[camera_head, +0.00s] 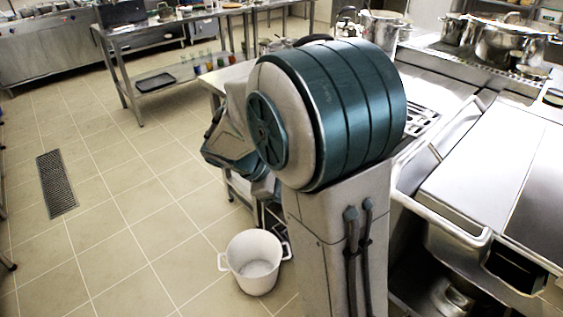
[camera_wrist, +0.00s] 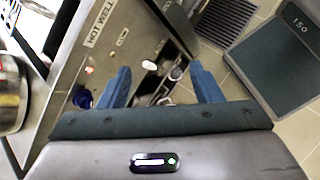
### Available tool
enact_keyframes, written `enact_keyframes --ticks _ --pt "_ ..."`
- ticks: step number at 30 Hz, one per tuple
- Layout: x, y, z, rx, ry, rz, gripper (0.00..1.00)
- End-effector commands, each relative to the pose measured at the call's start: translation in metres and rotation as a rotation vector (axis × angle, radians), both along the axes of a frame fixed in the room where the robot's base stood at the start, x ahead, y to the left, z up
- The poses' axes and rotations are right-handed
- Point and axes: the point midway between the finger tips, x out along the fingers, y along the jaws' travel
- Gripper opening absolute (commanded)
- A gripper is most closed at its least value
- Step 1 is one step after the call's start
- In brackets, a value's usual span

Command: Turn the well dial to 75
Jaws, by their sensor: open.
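In the wrist view my gripper (camera_wrist: 162,84) is open, its two blue fingers spread apart with nothing held between them. A small white oval part (camera_wrist: 150,65) and a round grey part (camera_wrist: 176,73) show between the fingers; I cannot tell whether either is the well dial, and no dial setting is readable. In the head view my arm hides the gripper and the panel.
A white two-handled pot (camera_head: 256,262) stands on the tiled floor near my arm. A steel counter (camera_head: 490,170) with a rail is on the right, with stockpots (camera_head: 505,42) behind. A dark panel marked 150 (camera_wrist: 290,55) is at the wrist view's right.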

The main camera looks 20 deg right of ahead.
Motion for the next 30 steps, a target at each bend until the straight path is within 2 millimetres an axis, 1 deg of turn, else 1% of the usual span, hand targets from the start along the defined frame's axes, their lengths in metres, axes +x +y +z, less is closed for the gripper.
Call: enact_keyframes --ticks 1,4,7,12,15,18,21,23,26,30 --pt "0.016 -0.002 -0.020 -0.065 0.059 0.062 0.58" --pt "0.047 -0.006 -0.039 -0.206 0.172 0.186 0.58" --pt "0.080 -0.005 -0.059 -0.351 0.281 0.307 0.58" --pt "0.131 0.008 -0.092 -0.584 0.440 0.484 0.58" --pt "0.154 0.018 -0.108 -0.695 0.508 0.559 0.58" --pt "0.169 0.028 -0.118 -0.773 0.551 0.611 0.58" --pt "0.178 0.032 -0.123 -0.818 0.574 0.638 0.58" --pt "0.180 0.032 -0.124 -0.830 0.580 0.644 0.58" --pt "0.184 0.024 -0.124 -0.836 0.584 0.647 0.58" --pt "0.189 0.001 -0.124 -0.834 0.584 0.644 0.58"
